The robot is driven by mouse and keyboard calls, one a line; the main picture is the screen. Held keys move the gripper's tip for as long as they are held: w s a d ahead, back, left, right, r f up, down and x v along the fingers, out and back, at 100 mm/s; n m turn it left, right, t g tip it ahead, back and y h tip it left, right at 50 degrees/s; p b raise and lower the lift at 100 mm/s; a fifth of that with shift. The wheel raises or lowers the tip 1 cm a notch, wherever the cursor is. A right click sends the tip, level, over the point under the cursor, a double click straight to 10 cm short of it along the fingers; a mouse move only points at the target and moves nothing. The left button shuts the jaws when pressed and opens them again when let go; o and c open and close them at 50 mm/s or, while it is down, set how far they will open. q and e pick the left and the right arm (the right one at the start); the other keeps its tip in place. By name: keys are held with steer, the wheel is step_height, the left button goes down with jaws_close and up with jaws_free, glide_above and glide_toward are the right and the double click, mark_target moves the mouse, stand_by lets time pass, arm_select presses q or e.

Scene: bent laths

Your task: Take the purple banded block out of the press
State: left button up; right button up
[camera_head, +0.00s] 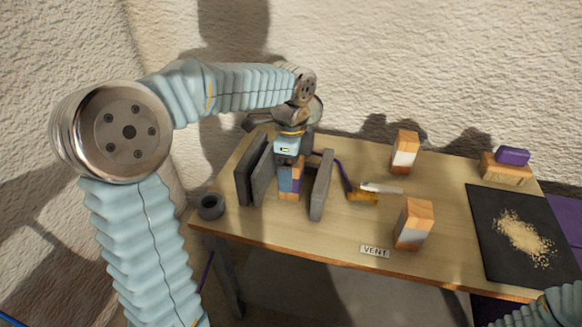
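The press stands at the left of the table, with dark grey upright plates (245,172) on the left and one plate (321,186) on the right. Between them is the purple banded block (296,187), wood-coloured with a purple part showing; a blue patch covers its left side. My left gripper (288,166) points down from above, at the block's top between the plates. Its fingertips are hard to make out, so I cannot tell whether they grip the block. My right arm shows only at the bottom right corner; its gripper is out of view.
Two white-banded wooden blocks (405,158) (413,232) stand right of the press. A purple strip, a yellowish piece (362,197) and a white tool (382,187) lie between. A grey ring (210,206) is at the left edge. A black mat (487,222) holds crumbs.

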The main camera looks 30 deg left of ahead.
arm_select(q)
step_height(320, 180, up, 14)
steer(key=p, duration=0.2)
stand_by(0.4)
steer(key=shift+f, duration=0.15)
stand_by(0.3)
